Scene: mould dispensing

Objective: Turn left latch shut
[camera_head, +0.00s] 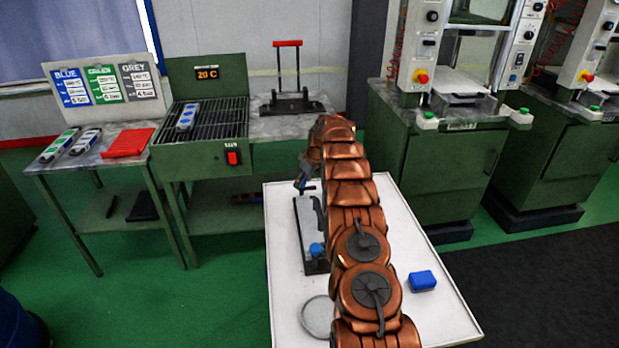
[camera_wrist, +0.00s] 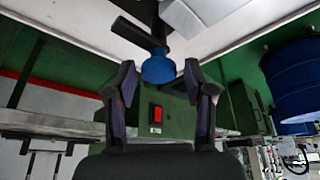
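A black fixture (camera_head: 308,238) lies on the white table, partly behind my arm in the head view. A blue knob (camera_head: 316,249) shows at its near end. In the wrist view, a black lever (camera_wrist: 132,32) ends in a blue knob (camera_wrist: 158,68) in line with the gap of my gripper (camera_wrist: 160,72). The fingers are open on either side of the knob; I see no clear contact. In the head view my gripper (camera_head: 308,183) is over the fixture's far end. I cannot tell which latch the lever is, and the other latch is not clear.
A blue block (camera_head: 423,281) and a grey round dish (camera_head: 317,317) lie on the white table (camera_head: 438,318). A green cabinet with a grille (camera_head: 208,127) and red switch (camera_head: 232,157) stands behind. A blue barrel (camera_wrist: 292,80) shows at right in the wrist view.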

